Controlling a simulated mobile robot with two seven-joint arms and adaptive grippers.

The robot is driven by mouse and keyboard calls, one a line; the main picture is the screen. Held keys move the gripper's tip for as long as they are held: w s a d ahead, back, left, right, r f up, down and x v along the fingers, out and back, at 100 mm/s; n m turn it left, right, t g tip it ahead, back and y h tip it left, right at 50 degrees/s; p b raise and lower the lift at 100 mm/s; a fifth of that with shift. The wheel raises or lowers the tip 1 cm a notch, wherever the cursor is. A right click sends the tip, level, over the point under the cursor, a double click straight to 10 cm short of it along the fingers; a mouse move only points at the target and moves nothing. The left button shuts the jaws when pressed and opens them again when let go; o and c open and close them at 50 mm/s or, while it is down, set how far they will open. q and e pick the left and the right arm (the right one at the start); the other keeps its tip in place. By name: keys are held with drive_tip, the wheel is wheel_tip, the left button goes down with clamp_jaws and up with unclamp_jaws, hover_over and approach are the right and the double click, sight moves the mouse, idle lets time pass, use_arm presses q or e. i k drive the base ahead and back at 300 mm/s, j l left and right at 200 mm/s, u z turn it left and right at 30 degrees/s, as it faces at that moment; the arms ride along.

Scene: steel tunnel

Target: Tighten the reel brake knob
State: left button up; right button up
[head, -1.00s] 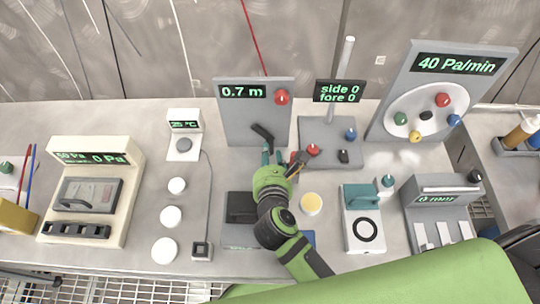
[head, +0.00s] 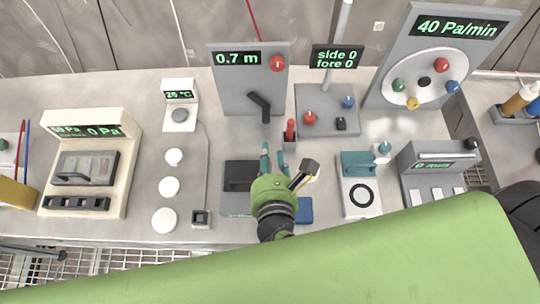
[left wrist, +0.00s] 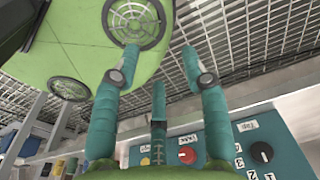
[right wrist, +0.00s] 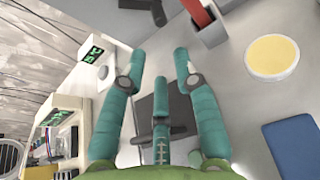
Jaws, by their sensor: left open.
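A grey upright panel (head: 222,95) with a 0.7 m display stands at the back of the bench. It carries a red knob (head: 277,63) at upper right and a black crank (head: 260,103) in its lower half. Which of these is the brake knob is not labelled. My right gripper (head: 275,152) is in front of the panel, clear of both. In the right wrist view its teal fingers (right wrist: 160,65) are spread and empty, above a dark grey block (right wrist: 148,118). My left gripper (left wrist: 160,60) is out of the head view; its fingers are spread and empty.
A red handle (head: 291,128) stands in a grey holder just right of my right fingertips. A plate with red, blue and black knobs (head: 325,98) is right of the panel. A blue block (head: 305,212) lies near the front. White round buttons (head: 169,187) are to the left.

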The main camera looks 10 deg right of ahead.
sight(278, 62)
drive_tip(key=k, duration=1)
